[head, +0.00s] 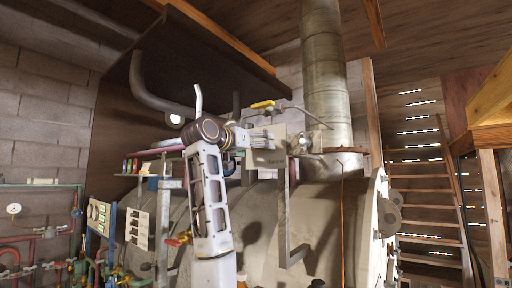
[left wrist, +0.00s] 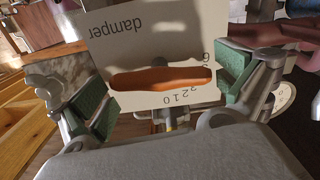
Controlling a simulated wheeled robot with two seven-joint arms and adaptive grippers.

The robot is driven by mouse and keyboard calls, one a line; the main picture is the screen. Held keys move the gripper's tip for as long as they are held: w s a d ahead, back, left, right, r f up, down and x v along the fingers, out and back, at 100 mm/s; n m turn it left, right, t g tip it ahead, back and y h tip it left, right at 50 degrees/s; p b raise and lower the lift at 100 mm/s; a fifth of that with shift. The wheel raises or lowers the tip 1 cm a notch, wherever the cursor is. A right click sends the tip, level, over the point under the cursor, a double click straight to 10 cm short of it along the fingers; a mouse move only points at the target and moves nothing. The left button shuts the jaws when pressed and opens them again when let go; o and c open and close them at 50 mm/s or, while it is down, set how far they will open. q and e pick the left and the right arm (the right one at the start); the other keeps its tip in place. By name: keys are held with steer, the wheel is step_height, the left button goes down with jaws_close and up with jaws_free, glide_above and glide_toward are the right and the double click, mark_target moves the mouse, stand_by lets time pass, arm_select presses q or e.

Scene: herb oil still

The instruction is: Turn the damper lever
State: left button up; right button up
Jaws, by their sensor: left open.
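In the left wrist view, a white plate marked "damper" (left wrist: 140,40) stands in front of my left gripper (left wrist: 168,88). An orange-brown lever handle (left wrist: 160,78) lies crosswise before it, with numbers printed beside it. The green-padded fingers are open on either side of the handle; I see no clear contact. In the head view, my left gripper (head: 262,138) is up by the boiler top, left of the flue pipe. A yellow handle (head: 262,104) shows just above it; I cannot tell if it is the same lever. My right gripper is not in view.
The metal flue pipe (head: 325,80) rises right of the gripper. A grey bracket (head: 288,225) hangs in front of the pale boiler (head: 325,215). A dark hood (head: 205,50) is overhead. A wooden ladder (head: 425,205) stands right; pipes and valves (head: 40,240) are left.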

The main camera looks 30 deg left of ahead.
arm_select(q)
steer(key=s+a, duration=0.1)
steer(key=s, duration=1.1)
